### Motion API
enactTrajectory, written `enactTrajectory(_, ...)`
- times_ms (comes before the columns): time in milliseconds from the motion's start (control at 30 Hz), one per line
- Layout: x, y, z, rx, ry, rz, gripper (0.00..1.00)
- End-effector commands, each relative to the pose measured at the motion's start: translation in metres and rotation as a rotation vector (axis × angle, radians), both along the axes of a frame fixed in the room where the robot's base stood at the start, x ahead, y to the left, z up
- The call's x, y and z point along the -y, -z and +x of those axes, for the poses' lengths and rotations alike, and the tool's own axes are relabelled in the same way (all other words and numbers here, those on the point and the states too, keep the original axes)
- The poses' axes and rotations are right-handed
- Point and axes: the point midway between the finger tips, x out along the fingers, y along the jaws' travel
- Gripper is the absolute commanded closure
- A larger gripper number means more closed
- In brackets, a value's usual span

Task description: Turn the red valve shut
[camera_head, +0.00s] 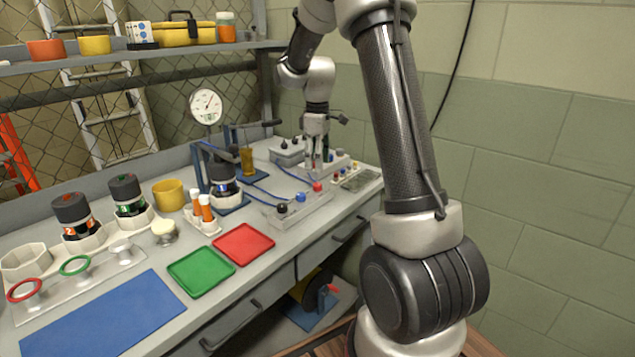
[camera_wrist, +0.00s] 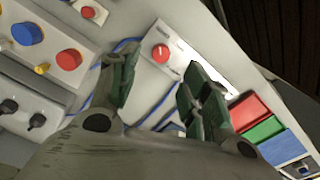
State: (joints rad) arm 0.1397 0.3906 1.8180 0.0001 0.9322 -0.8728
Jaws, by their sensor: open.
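The red valve knob (camera_head: 317,187) stands at the right end of a pale manifold (camera_head: 300,210) on the workbench, in line with a blue knob (camera_head: 301,197) and a black knob (camera_head: 282,208). In the wrist view the red knob (camera_wrist: 160,53) shows a pale mark on its top and appears between my two dark green finger pads. My gripper (camera_head: 316,163) is open and empty, pointing down just behind the knob in the head view. I cannot tell the exact gap to the knob. The right finger hides part of the manifold.
A panel with blue and red buttons (camera_wrist: 47,47) lies close to my left finger in the wrist view. Blue hoses run over the bench. A pressure gauge (camera_head: 206,106), red tray (camera_head: 243,244), green tray (camera_head: 201,271) and blue mat (camera_head: 100,318) are at left.

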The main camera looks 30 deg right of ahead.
Motion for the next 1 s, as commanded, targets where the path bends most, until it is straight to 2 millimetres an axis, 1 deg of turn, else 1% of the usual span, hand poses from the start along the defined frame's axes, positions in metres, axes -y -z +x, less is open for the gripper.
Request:
enactTrajectory(67, 0.0, 0.007, -0.001, -0.003, -0.012, 0.0, 0.52)
enactTrajectory(300, 0.0, 0.047, -0.001, -0.004, -0.01, 0.0, 0.52)
enactTrajectory(433, 0.0, 0.065, -0.001, -0.004, -0.009, 0.0, 0.52)
enactTrajectory(600, 0.0, 0.075, -0.001, -0.001, -0.009, 0.0, 0.52)
enactTrajectory(833, 0.0, 0.076, -0.001, 0.0, -0.008, 0.0, 0.52)
enactTrajectory(867, 0.0, 0.076, -0.001, 0.0, -0.008, 0.0, 0.56)
enactTrajectory(1000, 0.0, 0.076, -0.001, 0.0, -0.008, 0.0, 0.81)
